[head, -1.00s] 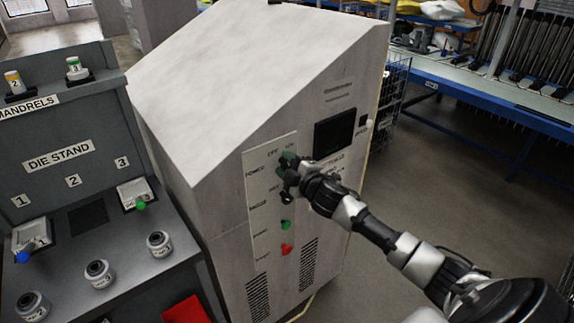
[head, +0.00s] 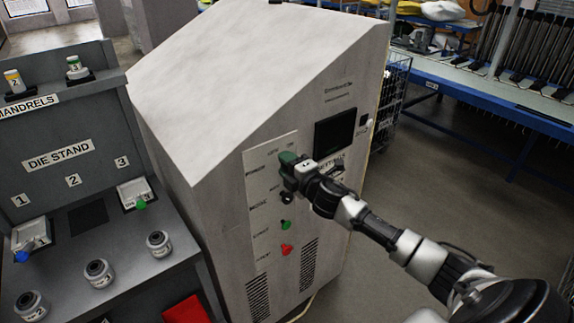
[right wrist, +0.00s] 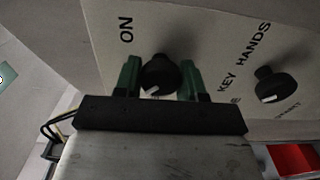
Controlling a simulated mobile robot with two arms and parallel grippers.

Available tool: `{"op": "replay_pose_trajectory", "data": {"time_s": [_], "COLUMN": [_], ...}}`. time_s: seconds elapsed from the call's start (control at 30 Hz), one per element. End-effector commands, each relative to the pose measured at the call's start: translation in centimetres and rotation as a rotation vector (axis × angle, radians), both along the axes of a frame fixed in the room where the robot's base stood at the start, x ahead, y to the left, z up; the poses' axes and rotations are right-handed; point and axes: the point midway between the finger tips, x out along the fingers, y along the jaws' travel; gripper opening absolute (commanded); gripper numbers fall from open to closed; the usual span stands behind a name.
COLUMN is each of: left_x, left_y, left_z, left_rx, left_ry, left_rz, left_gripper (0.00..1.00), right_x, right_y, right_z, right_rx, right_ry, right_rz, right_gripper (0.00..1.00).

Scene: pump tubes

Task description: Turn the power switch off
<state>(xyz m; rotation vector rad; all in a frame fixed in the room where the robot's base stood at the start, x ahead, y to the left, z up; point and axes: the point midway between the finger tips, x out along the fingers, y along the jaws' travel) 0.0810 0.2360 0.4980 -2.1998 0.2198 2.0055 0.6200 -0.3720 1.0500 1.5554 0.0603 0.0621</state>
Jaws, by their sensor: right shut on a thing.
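The power switch is a round black knob (right wrist: 160,76) on the pale control panel (head: 260,215) of the big cabinet. It shows in the right wrist view beside the word ON, with a small white mark on its lower rim. My right gripper (head: 289,161) is at the upper part of the panel, and its body covers the knob in the head view. In the right wrist view its green fingers (right wrist: 161,68) stand on either side of the knob, shut on it. My left gripper is not in view.
A second black knob (right wrist: 272,86) sits close by, near the words KEY and HANDS. Below it on the panel are a green button (head: 285,224) and a red button (head: 286,250). A dark screen (head: 334,134) is to the right. The die stand (head: 60,190) is at left.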

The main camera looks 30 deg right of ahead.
Motion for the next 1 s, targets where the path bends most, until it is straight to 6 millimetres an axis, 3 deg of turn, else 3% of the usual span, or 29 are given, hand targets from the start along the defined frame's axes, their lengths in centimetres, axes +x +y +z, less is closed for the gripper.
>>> {"op": "replay_pose_trajectory", "data": {"time_s": [0.27,0.3,0.43,0.77,1.0], "left_x": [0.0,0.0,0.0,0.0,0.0], "left_y": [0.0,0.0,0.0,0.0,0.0], "left_z": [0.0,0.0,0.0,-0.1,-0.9], "left_rx": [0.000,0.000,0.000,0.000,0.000], "left_ry": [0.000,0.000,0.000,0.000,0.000], "left_rz": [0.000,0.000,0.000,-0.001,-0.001], "left_gripper": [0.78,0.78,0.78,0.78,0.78], "right_x": [0.0,0.0,0.0,-0.2,-3.2], "right_y": [0.0,0.0,0.0,0.0,-0.2], "right_z": [-0.1,-0.1,-0.1,-0.1,-0.4], "right_rx": [-0.003,-0.003,-0.002,-0.001,-0.003], "right_ry": [0.002,0.002,0.002,0.001,0.004], "right_rz": [0.001,0.001,0.001,0.001,0.002], "right_gripper": [0.16,0.45,0.64,0.64,0.64]}}
